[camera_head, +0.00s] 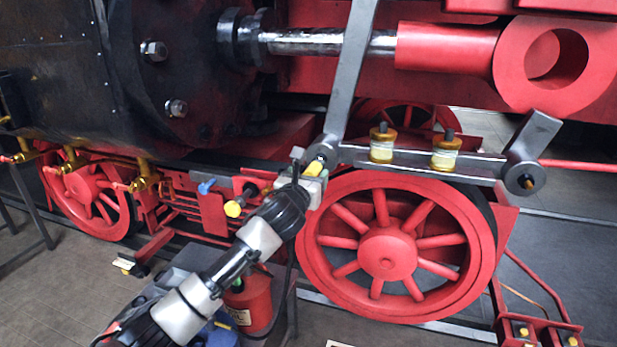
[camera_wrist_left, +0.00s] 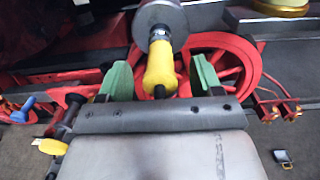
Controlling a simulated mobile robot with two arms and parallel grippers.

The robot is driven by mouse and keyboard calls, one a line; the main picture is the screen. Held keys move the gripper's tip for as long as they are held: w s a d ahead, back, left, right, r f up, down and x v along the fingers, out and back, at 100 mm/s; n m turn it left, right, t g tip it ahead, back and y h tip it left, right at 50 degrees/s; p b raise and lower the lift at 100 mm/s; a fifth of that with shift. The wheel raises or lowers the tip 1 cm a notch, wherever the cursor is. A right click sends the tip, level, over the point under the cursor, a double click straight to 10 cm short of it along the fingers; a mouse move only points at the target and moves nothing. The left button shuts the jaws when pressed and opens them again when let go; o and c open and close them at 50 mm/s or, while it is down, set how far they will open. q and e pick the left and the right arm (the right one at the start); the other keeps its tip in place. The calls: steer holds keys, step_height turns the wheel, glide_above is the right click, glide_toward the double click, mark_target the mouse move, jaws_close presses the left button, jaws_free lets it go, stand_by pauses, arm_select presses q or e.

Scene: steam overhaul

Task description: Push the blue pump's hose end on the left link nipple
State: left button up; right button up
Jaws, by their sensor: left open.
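My left gripper (camera_head: 313,178) is at the left end of the grey link (camera_head: 415,161). In the left wrist view its two green fingers (camera_wrist_left: 162,82) stand open, one on each side of a yellow hose end (camera_wrist_left: 160,68), with gaps on both sides. The hose end also shows in the head view (camera_head: 315,167). Its far end meets a metal nipple (camera_wrist_left: 159,33) under the round link end (camera_wrist_left: 160,13), in line with it; I cannot tell how deep it sits. A blue part (camera_head: 222,330), perhaps the pump, is partly hidden behind my arm. The right gripper is out of view.
Two brass oil cups (camera_head: 382,145) (camera_head: 445,153) stand on the link. A red spoked wheel (camera_head: 388,252) is below it. A blue knob (camera_head: 207,186) and a yellow knob (camera_head: 233,209) are left of my gripper. A red can (camera_head: 250,303) stands below my arm.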

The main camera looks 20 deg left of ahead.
arm_select(q)
steer(key=shift+s, duration=0.1)
